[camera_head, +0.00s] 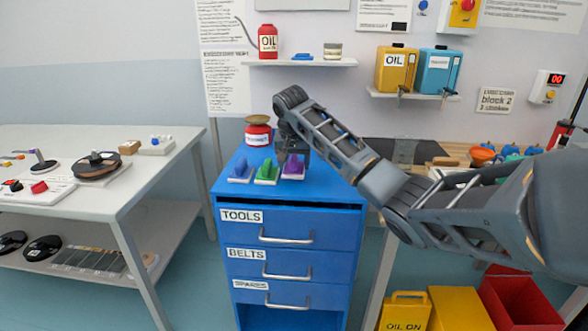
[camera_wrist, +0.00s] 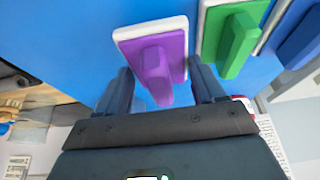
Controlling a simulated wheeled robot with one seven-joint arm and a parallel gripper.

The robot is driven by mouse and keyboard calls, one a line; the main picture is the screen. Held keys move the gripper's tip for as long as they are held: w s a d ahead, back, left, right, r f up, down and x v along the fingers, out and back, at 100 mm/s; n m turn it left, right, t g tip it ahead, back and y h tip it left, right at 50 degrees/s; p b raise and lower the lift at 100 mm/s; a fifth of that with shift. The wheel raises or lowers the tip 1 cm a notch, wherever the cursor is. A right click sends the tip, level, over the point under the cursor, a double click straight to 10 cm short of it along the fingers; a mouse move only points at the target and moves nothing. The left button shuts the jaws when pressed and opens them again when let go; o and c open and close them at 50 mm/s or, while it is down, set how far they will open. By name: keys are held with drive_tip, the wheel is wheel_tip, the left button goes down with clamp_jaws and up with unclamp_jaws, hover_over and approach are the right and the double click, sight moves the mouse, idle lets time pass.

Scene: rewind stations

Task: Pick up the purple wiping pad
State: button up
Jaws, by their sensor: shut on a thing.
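The purple wiping pad (camera_head: 293,167) has a white base and a raised purple grip. It is at the right end of a row of three pads on top of the blue cabinet (camera_head: 340,190). My gripper (camera_head: 291,152) points down at it from above. In the wrist view, the fingers of my gripper (camera_wrist: 163,92) are on either side of the purple pad's grip (camera_wrist: 156,72). My gripper is shut on the purple pad. I cannot tell whether its base touches the cabinet top.
The green pad (camera_head: 267,172) and blue pad (camera_head: 241,172) lie close by on the left. A shelf (camera_head: 300,62) hangs above. A white table (camera_head: 100,190) stands at the left, and the cabinet's drawers are closed.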

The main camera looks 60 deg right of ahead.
wheel_tip(320, 180, up, 2)
drive_tip(key=shift+w, duration=0.1)
drive_tip(key=s+d+r+b, duration=0.1)
drive_tip(key=s+d+r, duration=0.5)
drive_tip(key=d, duration=0.4)
drive_tip(key=shift+s+r+b, duration=0.2)
drive_tip(key=shift+r+b, duration=0.15)
drive_tip(key=o, duration=0.4)
drive_tip(key=shift+c, duration=1.4)
